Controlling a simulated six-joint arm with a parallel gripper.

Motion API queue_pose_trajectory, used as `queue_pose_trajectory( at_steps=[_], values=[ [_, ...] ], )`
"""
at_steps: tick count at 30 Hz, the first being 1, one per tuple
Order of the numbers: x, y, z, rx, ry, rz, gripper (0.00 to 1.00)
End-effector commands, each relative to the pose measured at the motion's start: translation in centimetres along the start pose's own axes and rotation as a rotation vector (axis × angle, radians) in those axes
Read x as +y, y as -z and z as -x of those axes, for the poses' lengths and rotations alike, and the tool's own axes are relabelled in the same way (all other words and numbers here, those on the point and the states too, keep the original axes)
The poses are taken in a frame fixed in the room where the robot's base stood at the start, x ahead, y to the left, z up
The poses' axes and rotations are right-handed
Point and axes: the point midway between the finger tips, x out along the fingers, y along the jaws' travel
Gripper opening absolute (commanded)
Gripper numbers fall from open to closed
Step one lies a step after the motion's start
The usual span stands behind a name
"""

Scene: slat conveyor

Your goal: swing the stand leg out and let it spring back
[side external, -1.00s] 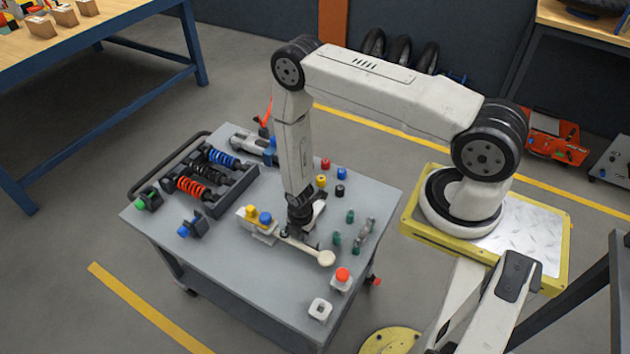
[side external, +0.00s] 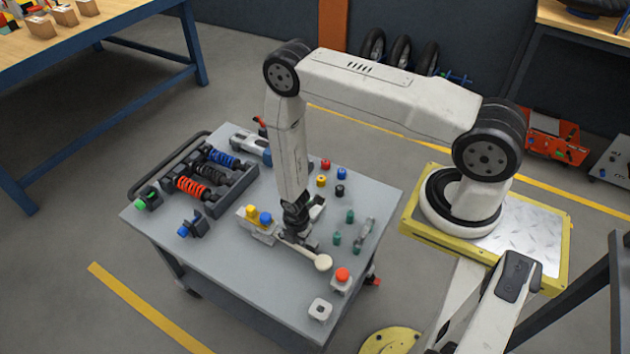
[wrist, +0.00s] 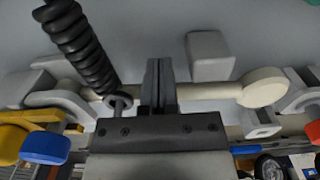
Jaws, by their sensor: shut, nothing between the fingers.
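The stand leg is a cream rod with a round foot (side external: 323,262), lying low over the grey cart top. In the wrist view the leg (wrist: 215,91) runs across the picture to its pale disc-shaped foot at right. My gripper (side external: 297,234) is low beside the leg. In the wrist view its fingers (wrist: 158,75) are shut together with nothing between them, and they overlap the middle of the leg. Whether they touch it I cannot tell. A black coil spring (wrist: 82,45) ends at an eye close to the leg, left of the fingers. The leg's pivot is not clearly visible.
A yellow knob (side external: 251,211) and a blue knob (side external: 266,219) sit at the mount beside my gripper. A red button box (side external: 342,277) stands near the foot. Small green pegs (side external: 350,216) stand to the right. A shock-absorber rack (side external: 214,176) is at left. The cart's front is mostly clear.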

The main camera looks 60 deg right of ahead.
Motion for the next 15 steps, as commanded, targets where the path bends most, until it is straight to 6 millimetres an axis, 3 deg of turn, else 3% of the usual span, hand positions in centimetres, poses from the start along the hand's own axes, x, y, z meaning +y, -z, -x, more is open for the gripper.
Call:
queue_pose_trajectory(
  at_steps=[15],
  values=[
    [-0.13, 0.85, -0.03, 0.000, 0.001, 0.005, 0.00]
  ],
)
